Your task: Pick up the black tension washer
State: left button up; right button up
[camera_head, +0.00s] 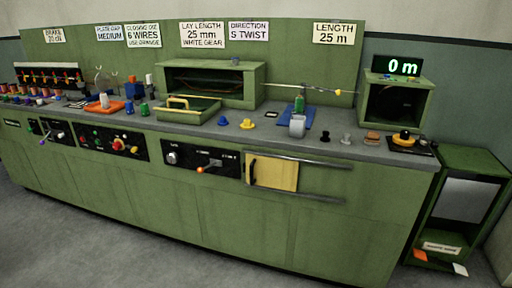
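A small black piece (325,137), which looks like the black tension washer, sits on the grey countertop right of centre. It stands just right of a light grey cup-shaped part (297,126) and left of a small grey piece (346,139). It is small in the picture, so its exact shape is hard to tell. Neither of my grippers is in view.
Yellow (247,124) and blue (223,121) pieces lie left on the counter (380,153). A brown block (372,137) and a black-and-yellow device (405,138) stand right. Rails and a yellow panel (273,172) project from the front. Grey floor (110,240) ahead is clear.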

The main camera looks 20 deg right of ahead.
aim_at(325, 139)
jog(key=u, duration=0.6)
jog(key=i, duration=0.8)
jog(key=z, duration=0.4)
jog(key=i, duration=0.95)
jog(key=z, duration=0.9)
